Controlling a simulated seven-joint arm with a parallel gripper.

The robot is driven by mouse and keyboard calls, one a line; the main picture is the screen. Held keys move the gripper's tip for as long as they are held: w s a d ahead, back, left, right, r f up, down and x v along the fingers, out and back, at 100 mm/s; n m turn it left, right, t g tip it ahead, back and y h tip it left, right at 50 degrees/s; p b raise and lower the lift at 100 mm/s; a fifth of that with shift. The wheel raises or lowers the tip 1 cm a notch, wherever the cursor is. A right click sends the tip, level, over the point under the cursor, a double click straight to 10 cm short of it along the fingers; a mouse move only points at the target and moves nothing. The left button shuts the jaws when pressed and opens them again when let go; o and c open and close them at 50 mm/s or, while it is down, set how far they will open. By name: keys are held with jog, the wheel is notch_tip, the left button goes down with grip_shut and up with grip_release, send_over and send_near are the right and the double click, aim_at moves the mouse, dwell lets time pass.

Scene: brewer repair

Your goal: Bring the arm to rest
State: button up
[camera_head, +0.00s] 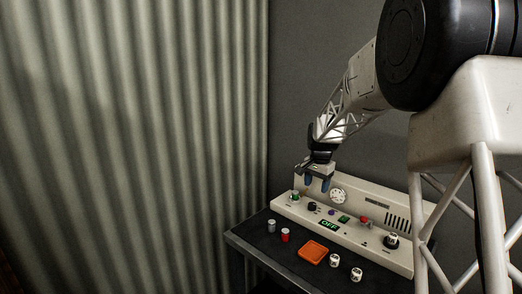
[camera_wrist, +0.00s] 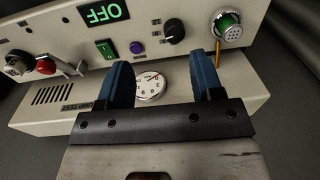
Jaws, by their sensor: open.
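My gripper (camera_head: 317,184) hangs above the left back part of the cream brewer panel (camera_head: 350,237), fingers pointing down. In the wrist view its two blue fingers (camera_wrist: 163,82) are apart with nothing between them. A round white dial (camera_wrist: 150,88) shows between and beyond the fingers, and also right of the gripper in the head view (camera_head: 338,196). My arm reaches in from the upper right.
On the dark table (camera_head: 262,243) are a grey cylinder (camera_head: 271,226), a red cylinder (camera_head: 285,235), an orange tray (camera_head: 313,252) and two white cylinders (camera_head: 334,260). The panel carries a green OFF display (camera_head: 329,225), knobs and a red button (camera_head: 364,220). A corrugated wall (camera_head: 130,140) stands left.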

jog(key=s+a+r+n, duration=0.1)
jog(key=s+r, duration=0.3)
jog(key=s, duration=0.3)
jog(key=s+a+r+n, duration=0.1)
jog(key=s+r, duration=0.2)
jog(key=s, duration=0.5)
jog(key=s+a+f+n+t, duration=0.1)
jog(key=s+n, duration=0.5)
jog(key=s, duration=3)
jog(key=shift+s+a+f+t, duration=0.15)
jog(key=shift+s+a+t, duration=0.1)
jog(key=shift+a+t, duration=0.25)
